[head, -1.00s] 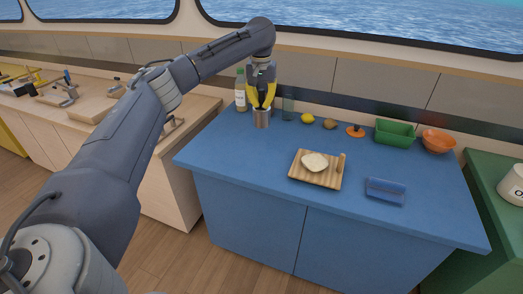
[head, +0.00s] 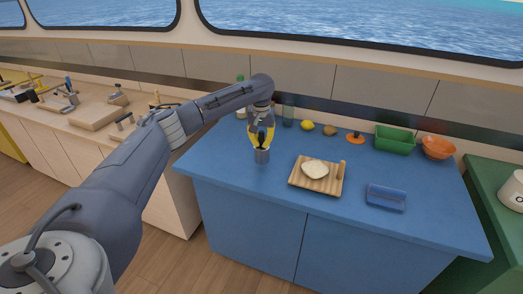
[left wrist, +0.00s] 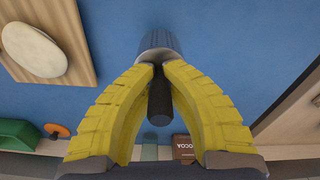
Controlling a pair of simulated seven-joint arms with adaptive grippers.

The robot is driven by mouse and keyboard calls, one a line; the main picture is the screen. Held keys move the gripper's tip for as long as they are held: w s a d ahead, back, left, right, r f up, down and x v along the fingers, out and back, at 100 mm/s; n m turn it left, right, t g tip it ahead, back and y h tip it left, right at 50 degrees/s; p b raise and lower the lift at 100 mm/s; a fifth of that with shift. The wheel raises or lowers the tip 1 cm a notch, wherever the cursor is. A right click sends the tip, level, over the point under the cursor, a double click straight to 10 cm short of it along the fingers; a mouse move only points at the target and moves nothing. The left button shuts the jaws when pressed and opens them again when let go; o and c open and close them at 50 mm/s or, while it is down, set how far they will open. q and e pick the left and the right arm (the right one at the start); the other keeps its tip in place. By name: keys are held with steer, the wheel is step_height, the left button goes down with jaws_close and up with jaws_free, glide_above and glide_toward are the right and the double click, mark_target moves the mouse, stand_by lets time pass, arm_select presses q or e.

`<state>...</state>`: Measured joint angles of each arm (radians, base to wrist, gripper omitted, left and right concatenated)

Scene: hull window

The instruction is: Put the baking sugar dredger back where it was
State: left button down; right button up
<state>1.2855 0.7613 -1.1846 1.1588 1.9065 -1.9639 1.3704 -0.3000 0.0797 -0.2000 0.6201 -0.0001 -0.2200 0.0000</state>
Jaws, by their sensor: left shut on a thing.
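The sugar dredger, a silver cylinder (head: 261,157) with a dark upright part on top, is at the left end of the blue counter (head: 330,214). My left gripper (head: 261,147), with yellow fingers, is shut on its dark top from above. In the left wrist view the silver body (left wrist: 158,42) shows beyond the fingertips (left wrist: 157,68), and the dark part sits between the fingers. The dredger looks upright; I cannot tell whether its base touches the counter. My right gripper is not in view.
A wooden board (head: 302,184) with pale dough (head: 315,169) lies right of the dredger. A blue object (head: 385,197) is further right. Along the back stand a glass (head: 288,112), lemon (head: 307,126), green tub (head: 394,140) and orange bowl (head: 438,147). The front-left counter is clear.

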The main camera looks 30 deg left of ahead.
mark_target(261, 146)
arm_select(q)
steer(key=shift+f, duration=1.8)
steer(key=shift+f, duration=0.1)
steer(key=c, duration=1.5)
jaws_free()
steer(key=r, duration=1.2)
steer(key=shift+s+d+r, duration=0.1)
steer(key=shift+s+d, duration=0.05)
steer(key=shift+s, duration=0.2)
